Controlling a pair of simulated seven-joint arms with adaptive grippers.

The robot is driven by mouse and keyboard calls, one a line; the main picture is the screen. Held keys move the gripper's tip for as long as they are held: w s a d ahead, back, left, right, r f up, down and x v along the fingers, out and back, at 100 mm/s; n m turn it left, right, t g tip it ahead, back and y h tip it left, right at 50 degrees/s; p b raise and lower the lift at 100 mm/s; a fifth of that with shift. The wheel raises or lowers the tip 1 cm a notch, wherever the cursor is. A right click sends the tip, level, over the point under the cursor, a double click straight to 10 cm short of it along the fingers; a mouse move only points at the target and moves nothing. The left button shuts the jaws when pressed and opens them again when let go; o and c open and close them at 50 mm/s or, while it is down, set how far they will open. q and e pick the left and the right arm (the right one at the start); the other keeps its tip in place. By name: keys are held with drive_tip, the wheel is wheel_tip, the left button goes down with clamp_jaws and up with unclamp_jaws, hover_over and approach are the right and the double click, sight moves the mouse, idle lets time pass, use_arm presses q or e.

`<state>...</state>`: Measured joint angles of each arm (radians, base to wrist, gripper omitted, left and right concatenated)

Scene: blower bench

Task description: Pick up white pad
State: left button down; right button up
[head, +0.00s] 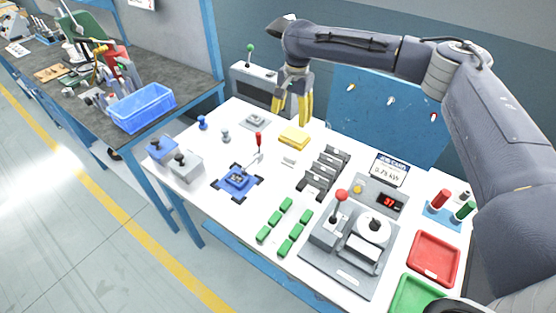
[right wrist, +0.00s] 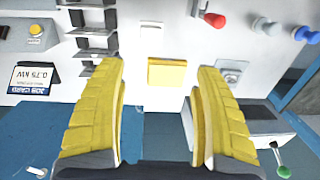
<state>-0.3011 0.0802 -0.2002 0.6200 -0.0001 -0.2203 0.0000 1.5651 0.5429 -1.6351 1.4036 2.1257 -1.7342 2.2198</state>
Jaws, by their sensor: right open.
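A small flat white piece (head: 289,160), which may be the white pad, lies on the white bench top just in front of a yellow block (head: 294,137). It also shows at the top of the right wrist view (right wrist: 151,25), beyond the yellow block (right wrist: 166,74). My right gripper (head: 291,118) points down at the bench's back edge, behind and above the yellow block. Its yellow fingers (right wrist: 160,75) are spread wide with nothing between them. My left gripper is not in view.
Grey slotted holders (head: 322,172) stand right of the white piece. A red-tipped lever (head: 258,141) and blue fixture (head: 237,180) stand left. Green blocks (head: 276,217) and a press station (head: 350,240) are nearer the front. Red tray (head: 434,257) lies at right.

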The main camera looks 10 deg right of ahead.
drive_tip(key=f, duration=0.1)
hover_over(290, 155)
drive_tip(key=shift+h, duration=0.4)
wheel_tip(290, 155, down, 12)
drive_tip(key=shift+a+r, duration=0.1)
drive_tip(key=shift+r, duration=0.05)
drive_tip(key=shift+s+f, duration=0.15)
drive_tip(key=shift+f, duration=2.5)
drive_tip(key=c, duration=1.2)
